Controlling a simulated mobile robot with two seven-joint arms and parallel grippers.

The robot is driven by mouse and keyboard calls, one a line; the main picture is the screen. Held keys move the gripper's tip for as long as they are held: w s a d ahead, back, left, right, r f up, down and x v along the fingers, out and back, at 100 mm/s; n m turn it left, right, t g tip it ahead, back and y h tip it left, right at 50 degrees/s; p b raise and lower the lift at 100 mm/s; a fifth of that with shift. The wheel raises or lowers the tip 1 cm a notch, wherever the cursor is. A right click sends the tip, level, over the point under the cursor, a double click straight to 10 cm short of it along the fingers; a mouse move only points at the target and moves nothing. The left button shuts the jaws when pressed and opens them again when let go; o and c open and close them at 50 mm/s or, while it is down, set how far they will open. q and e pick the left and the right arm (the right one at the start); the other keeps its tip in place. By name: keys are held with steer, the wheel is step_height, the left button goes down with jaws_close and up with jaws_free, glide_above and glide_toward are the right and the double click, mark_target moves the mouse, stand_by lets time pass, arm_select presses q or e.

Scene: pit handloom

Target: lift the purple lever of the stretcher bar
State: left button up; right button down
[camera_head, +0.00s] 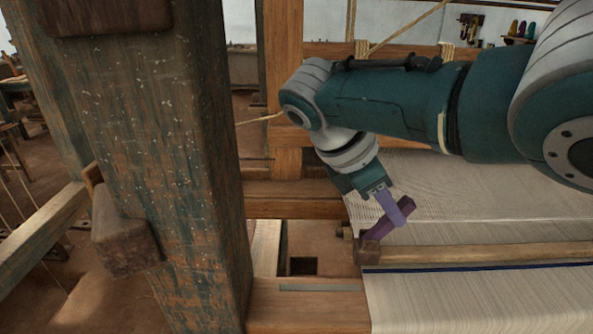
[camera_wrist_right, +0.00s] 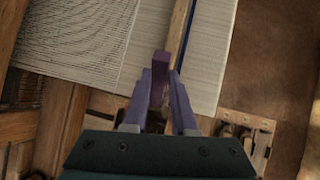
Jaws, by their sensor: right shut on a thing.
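The purple lever (camera_head: 381,225) stands tilted up and to the right from a brown block at the left end of the wooden stretcher bar (camera_head: 480,254). My right gripper (camera_head: 399,209) reaches down from above, and its pale purple fingers are shut on the upper part of the lever. In the right wrist view the dark purple lever (camera_wrist_right: 160,68) sits between the two fingers of my right gripper (camera_wrist_right: 161,85). The stretcher bar (camera_wrist_right: 180,25) runs up behind it there. The lever's lower end is partly hidden by the fingers in that view. My left gripper is not in view.
White woven cloth (camera_head: 450,300) and pale warp threads (camera_head: 440,190) lie on either side of the bar. A thick worn loom post (camera_head: 165,150) stands at the left, close to the camera. A wooden beam (camera_head: 310,305) lies left of the cloth.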

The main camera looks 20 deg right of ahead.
stand_by(0.4)
steer(key=c, duration=0.7)
jaws_free()
steer(key=v, duration=0.7)
steer(key=shift+a+r, duration=0.2)
steer(key=shift+c, duration=0.4)
